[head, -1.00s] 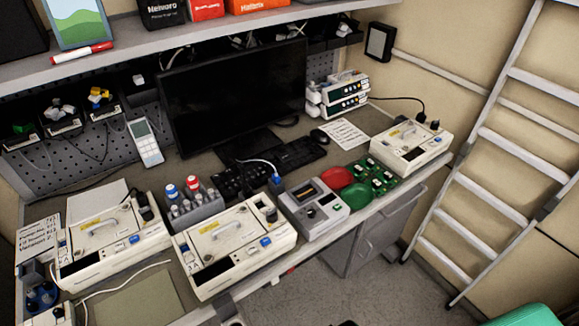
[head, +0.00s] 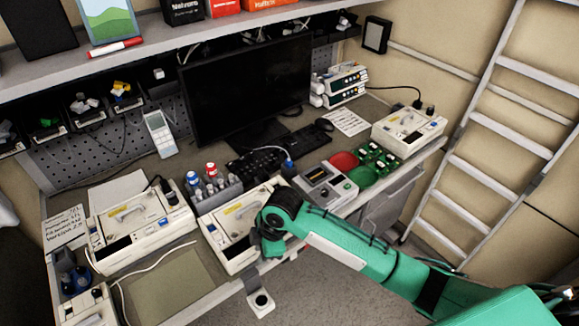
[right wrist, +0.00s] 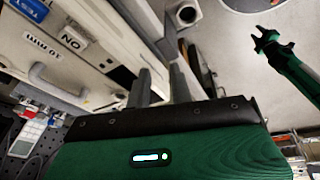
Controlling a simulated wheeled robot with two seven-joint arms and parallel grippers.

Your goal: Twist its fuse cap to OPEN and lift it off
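The middle cream pump (head: 213,237) sits at the desk's front edge, partly covered by my green right arm. My right gripper (right wrist: 162,75) shows two grey fingers, apart, with nothing seen between them; its fingertips are hidden in the head view. In the right wrist view a pump (right wrist: 100,52) with ON and 10 MIN labels upside down is beyond the fingers. I cannot make out a fuse cap. A forked green and black part, apparently my left gripper (right wrist: 266,40), hangs farther off.
Another pump (head: 118,252) stands left, and one (head: 427,122) right. A grey tester (head: 333,194), a bottle rack (head: 212,193) and a monitor (head: 240,100) crowd the desk. A green-grey mat (head: 172,287) lies at front left. A ladder (head: 478,120) leans at right.

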